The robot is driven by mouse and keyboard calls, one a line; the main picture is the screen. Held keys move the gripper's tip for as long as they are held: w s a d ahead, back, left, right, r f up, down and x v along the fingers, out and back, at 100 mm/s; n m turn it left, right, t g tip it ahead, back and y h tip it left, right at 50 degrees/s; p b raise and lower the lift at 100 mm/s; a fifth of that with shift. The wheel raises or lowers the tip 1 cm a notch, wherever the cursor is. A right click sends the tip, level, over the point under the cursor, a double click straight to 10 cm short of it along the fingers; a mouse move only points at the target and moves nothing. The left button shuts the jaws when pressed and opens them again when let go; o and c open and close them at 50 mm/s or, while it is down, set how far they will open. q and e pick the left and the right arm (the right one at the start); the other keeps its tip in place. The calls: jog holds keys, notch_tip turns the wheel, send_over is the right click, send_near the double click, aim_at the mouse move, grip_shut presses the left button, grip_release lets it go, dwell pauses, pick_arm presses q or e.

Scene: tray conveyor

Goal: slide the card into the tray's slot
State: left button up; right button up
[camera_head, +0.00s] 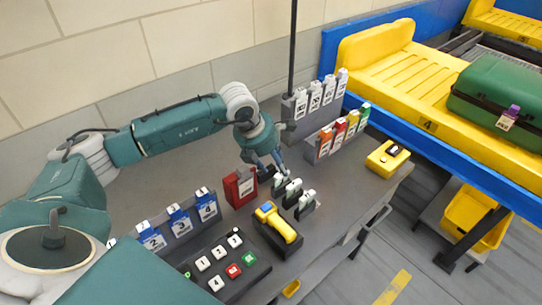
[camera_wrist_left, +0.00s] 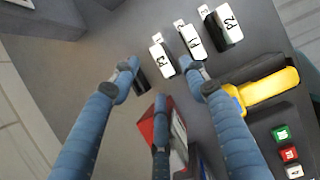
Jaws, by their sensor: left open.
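Several white cards stand upright in dark holders on the grey desk (camera_head: 335,187), one of them a white card (camera_head: 293,188); the wrist view shows them as a card marked P1 (camera_wrist_left: 191,42) and a card marked P2 (camera_wrist_left: 224,28). My left gripper (camera_head: 266,170) is open and empty, low over the desk between the red box (camera_head: 240,188) and these cards. In the left wrist view its spread fingers (camera_wrist_left: 158,82) are just short of the nearest white card (camera_wrist_left: 161,62). The yellow tray (camera_head: 385,62), with a 4 on its edge, is on the conveyor. I cannot make out its slot. My right gripper is out of view.
A green suitcase (camera_head: 500,92) with a tag lies on the tray. Blue cards (camera_head: 179,220), coloured cards (camera_head: 339,132) and grey-white cards (camera_head: 315,97) stand in racks. A yellow scanner (camera_head: 277,221), a button panel (camera_head: 218,262) and a yellow box (camera_head: 387,158) sit on the desk.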

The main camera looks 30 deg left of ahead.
aim_at(280, 173)
pick_arm(q)
jog(key=p+x, duration=0.1)
jog(key=x, duration=0.4)
jog(key=shift+w+f, duration=0.15)
jog(key=shift+f, duration=0.2)
jog(key=shift+w+f, duration=0.2)
jog(key=shift+f, duration=0.45)
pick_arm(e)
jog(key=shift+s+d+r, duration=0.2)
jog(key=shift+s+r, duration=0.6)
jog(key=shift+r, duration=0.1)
pick_arm(q)
jog(key=shift+d, duration=0.1)
grip_shut()
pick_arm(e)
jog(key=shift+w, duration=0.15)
pick_arm(q)
jog(key=shift+p, duration=0.35)
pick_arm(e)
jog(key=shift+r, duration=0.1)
pick_arm(q)
jog(key=shift+r+p, duration=0.35)
jog(key=shift+r, duration=0.45)
jog(key=shift+r+p, duration=0.9)
jog(key=shift+r, duration=0.7)
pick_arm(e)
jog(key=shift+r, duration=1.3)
